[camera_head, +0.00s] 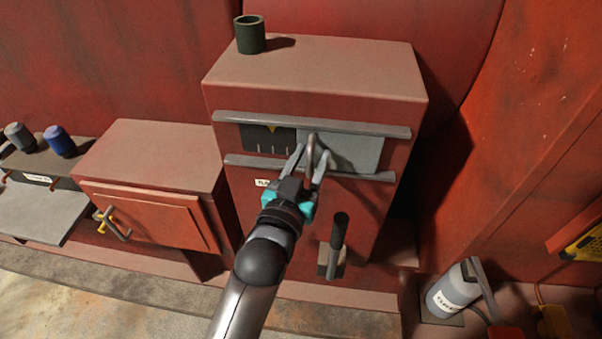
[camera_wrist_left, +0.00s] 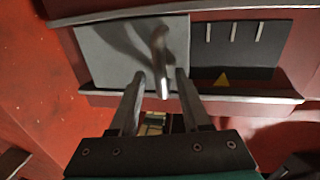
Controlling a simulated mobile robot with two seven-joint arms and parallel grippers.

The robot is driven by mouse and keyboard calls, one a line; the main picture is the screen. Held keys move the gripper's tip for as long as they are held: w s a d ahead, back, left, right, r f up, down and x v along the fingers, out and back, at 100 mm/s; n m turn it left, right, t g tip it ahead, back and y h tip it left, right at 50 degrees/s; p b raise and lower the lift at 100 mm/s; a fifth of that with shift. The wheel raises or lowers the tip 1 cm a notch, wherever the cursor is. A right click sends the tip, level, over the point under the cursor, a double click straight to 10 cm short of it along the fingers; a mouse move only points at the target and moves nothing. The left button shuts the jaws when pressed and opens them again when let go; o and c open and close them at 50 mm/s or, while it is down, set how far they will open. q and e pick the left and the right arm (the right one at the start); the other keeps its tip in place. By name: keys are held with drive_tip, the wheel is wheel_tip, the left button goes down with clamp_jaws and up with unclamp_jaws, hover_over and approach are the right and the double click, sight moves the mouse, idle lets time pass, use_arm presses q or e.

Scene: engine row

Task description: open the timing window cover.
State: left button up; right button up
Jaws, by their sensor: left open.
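The timing window cover (camera_head: 358,153) is a flat grey plate between two horizontal rails on the front of a red housing. It covers the right part of the window in the head view. The dark window (camera_head: 262,138), with pale marks and a yellow triangle, shows to its left. In the wrist view the cover (camera_wrist_left: 100,55) is on the left and the dark window (camera_wrist_left: 257,45) on the right. A curved grey handle (camera_wrist_left: 158,50) stands out from the cover. My left gripper (camera_head: 308,162) is open, its fingers on either side of the handle; contact cannot be told.
The upper rail (camera_head: 320,125) and lower rail (camera_head: 345,174) border the window. A black-handled lever (camera_head: 338,235) sticks out below. A dark green cup (camera_head: 250,35) stands on the housing. A red box (camera_head: 150,215) with a yellow latch is at left, a grey canister (camera_head: 452,292) at lower right.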

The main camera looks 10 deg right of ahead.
use_arm(q)
drive_tip(key=b+v, duration=0.1)
drive_tip(key=v, duration=1.4)
drive_tip(key=s+a+f+g+y+b, duration=0.1)
drive_tip(key=a+f+g+y+b, duration=0.15)
drive_tip(key=f, duration=1.05)
drive_tip(key=s+a+f+n+g+y+b, duration=0.1)
drive_tip(key=a+f+g+b, duration=0.15)
drive_tip(key=f, duration=1.15)
drive_tip(key=s+a+f+g+y+b, duration=0.1)
drive_tip(key=a+f+g+b, duration=0.2)
drive_tip(key=f, duration=1)
drive_tip(key=s+a+f+n+g+y+b, duration=0.1)
drive_tip(key=s+a+f+b, duration=0.3)
drive_tip(key=f, duration=0.5)
drive_tip(key=s+a+f+g+y+b, duration=0.1)
drive_tip(key=s+a+f+g+y, duration=0.15)
drive_tip(key=s+f, duration=0.55)
drive_tip(key=s+a+f+g+b, duration=0.1)
drive_tip(key=s+a+f, duration=0.2)
drive_tip(key=s+f, duration=0.2)
drive_tip(key=s+a+f+n+g+b, duration=0.1)
drive_tip(key=s+a+f+g+b, duration=0.1)
drive_tip(key=s+f, duration=0.3)
drive_tip(key=shift+s+a+f+y, duration=0.4)
drive_tip(key=shift+s+a, duration=0.1)
drive_tip(key=shift+s, duration=0.75)
